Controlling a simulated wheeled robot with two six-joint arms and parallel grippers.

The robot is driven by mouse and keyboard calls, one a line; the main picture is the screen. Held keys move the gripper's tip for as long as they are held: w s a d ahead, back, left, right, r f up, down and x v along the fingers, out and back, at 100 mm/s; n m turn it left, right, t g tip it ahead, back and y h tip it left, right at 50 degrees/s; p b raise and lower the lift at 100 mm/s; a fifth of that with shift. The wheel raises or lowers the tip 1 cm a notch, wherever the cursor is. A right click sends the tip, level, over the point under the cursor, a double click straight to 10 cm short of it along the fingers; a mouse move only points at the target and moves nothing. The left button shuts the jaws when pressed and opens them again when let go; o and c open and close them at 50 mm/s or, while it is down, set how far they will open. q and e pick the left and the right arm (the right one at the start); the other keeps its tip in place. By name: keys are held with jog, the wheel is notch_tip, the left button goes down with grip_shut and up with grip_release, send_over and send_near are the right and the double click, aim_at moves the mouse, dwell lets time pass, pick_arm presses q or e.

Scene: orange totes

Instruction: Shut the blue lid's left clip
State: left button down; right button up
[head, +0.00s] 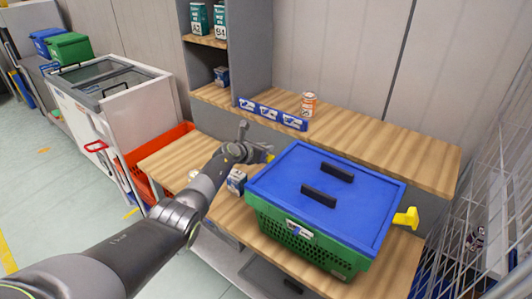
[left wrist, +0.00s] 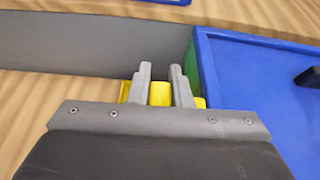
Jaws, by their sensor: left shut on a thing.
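The blue lid (head: 320,195) lies on the green basket (head: 310,245) on the wooden bench. It also shows at the right of the left wrist view (left wrist: 245,75). My left gripper (head: 264,148) is at the lid's left side. In the left wrist view my left gripper's fingers (left wrist: 159,82) are shut on the yellow left clip (left wrist: 159,94), just left of the lid edge. In the head view only a little of this clip (head: 270,157) shows beside the fingers. The yellow right clip (head: 406,217) sticks outward on the basket's right side. My right gripper is out of view.
A small blue-and-white box (head: 236,181) stands on the bench left of the basket. A raised wooden shelf (head: 375,135) runs behind, with an orange-and-white jar (head: 308,105) and a blue strip (head: 272,115). A wire rack (head: 485,200) stands at the right. An orange tote (head: 150,163) is at the left.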

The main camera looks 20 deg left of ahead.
pick_arm(q)
jog(key=shift+s+d+f+n+t+h+b, duration=0.15)
jog(key=shift+d+f+n+h+b, duration=0.25)
jog(key=shift+f+n+h+b, duration=1.45)
jog(key=shift+s+d+f+n+t+h+b, duration=0.15)
jog(key=shift+d+n+h+b, duration=0.35)
jog(key=shift+n+b, duration=2.6)
jog(key=shift+s+d+f+n+h+b, duration=0.1)
jog(key=shift+d+f+n+h+b, duration=0.15)
jog(key=shift+f+n+h+b, duration=2.15)
notch_tip(320, 180, up, 3)
jog(key=shift+f+m+y+b, duration=0.2)
jog(key=shift+m+y+b, duration=0.55)
jog(key=shift+y, duration=0.4)
jog(key=c, duration=1.3)
grip_release()
